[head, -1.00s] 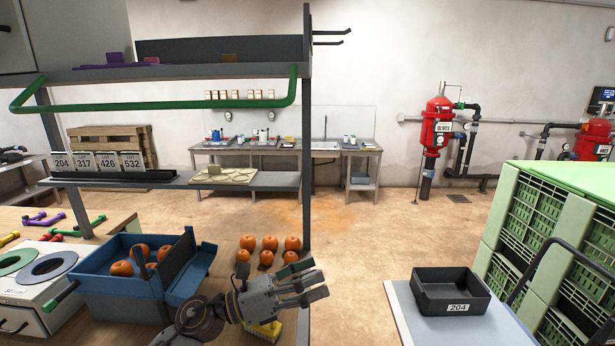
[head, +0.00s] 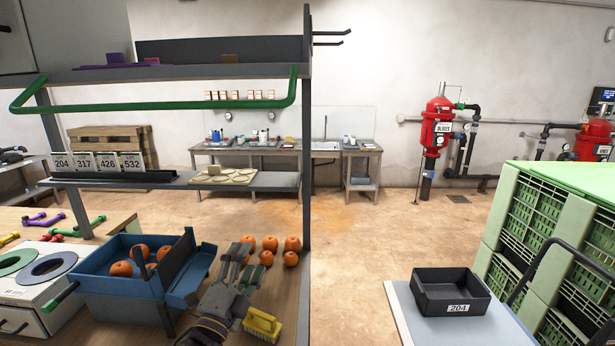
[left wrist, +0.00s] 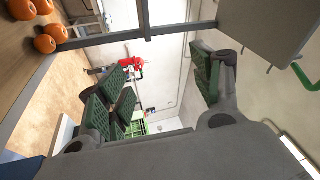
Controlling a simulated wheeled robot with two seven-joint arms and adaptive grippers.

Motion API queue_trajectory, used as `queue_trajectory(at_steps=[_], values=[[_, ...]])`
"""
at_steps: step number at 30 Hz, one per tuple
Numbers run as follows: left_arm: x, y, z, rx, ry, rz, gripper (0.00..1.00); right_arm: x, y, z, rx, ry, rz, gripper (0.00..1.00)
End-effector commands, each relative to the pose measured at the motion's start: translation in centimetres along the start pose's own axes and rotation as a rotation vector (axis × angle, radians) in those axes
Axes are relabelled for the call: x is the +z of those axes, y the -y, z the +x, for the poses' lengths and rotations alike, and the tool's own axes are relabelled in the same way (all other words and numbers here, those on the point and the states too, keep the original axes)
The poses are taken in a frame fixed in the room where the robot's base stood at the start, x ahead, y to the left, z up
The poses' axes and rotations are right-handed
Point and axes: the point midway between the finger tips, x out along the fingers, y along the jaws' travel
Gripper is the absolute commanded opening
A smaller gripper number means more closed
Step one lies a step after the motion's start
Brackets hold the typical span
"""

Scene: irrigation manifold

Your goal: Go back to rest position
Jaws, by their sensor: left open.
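My left gripper (head: 248,262) is over the wooden bench, between the blue bin and the yellow brush, with its fingers pointing away from me toward the oranges. In the left wrist view its green-padded fingers (left wrist: 160,90) are spread wide with nothing between them. My right gripper is not in view.
A blue bin (head: 112,292) with oranges stands left of the gripper. Several oranges (head: 270,244) sit behind it, and a yellow brush (head: 263,324) lies close on its right. A shelf post (head: 306,130) rises nearby. A black tray (head: 450,291) marked 204 sits on a table at right.

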Motion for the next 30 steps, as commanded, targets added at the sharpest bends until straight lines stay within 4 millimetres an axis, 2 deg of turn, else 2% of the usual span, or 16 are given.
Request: queue_trajectory(at_steps=[8,15,21,30], values=[[4.9,-4.5,-3.2,0.164,0.257,-0.265,0.66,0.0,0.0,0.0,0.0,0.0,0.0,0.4],[7.8,-8.9,-7.5,0.314,0.48,-0.478,0.66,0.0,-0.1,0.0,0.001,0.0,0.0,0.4],[9.2,-12.6,-12.1,0.443,0.667,-0.644,0.66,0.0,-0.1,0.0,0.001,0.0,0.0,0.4],[9.1,-17.3,-20.3,0.649,0.95,-0.865,0.66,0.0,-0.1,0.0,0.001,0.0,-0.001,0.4]])
